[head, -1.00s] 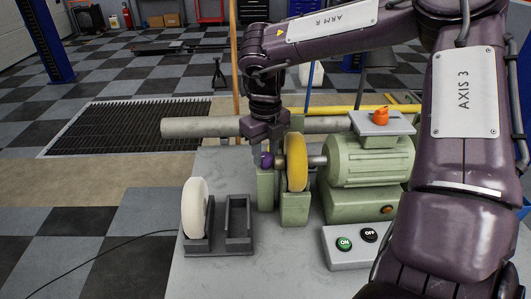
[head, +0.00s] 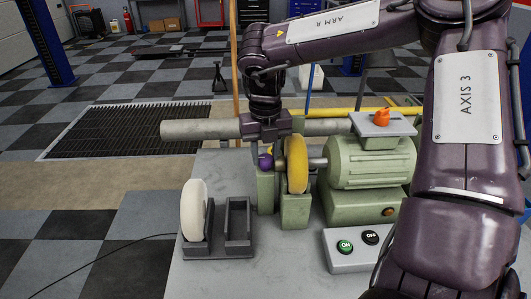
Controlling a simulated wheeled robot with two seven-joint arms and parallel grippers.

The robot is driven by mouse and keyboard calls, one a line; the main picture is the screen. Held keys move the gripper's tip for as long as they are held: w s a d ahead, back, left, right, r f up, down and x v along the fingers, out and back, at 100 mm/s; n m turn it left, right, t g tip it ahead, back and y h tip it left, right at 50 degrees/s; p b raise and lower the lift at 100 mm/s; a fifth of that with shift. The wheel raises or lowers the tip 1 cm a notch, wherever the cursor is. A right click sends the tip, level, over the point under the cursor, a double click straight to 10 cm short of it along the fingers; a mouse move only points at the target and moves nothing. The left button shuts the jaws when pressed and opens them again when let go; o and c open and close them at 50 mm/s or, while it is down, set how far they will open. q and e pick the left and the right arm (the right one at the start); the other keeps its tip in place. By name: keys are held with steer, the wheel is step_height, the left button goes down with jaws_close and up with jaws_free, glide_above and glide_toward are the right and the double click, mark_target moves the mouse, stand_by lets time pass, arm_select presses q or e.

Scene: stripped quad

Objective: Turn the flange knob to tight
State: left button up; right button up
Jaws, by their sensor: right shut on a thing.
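The flange knob (head: 265,161) is a small purple knob at the left side of the yellow grinding wheel (head: 296,164). The wheel is on the shaft of a green bench grinder (head: 371,166). My right gripper (head: 264,150) reaches down from above and is shut on the knob, whose upper part the fingers hide. I cannot read from here how tight the knob is. My left gripper is not in view.
A white wheel (head: 194,210) stands in a dark grey rack (head: 218,249) with an empty slot beside it. A switch box (head: 351,261) with ON and OFF buttons sits at the front right. An orange knob (head: 381,117) tops the grinder. A grey pipe (head: 200,129) runs behind.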

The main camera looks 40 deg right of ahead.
mark_target(265, 157)
steer(key=shift+w+r, duration=0.1)
steer(key=shift+r, duration=0.05)
steer(key=o, duration=1)
step_height(265, 157, up, 8)
steer(key=shift+f, duration=0.2)
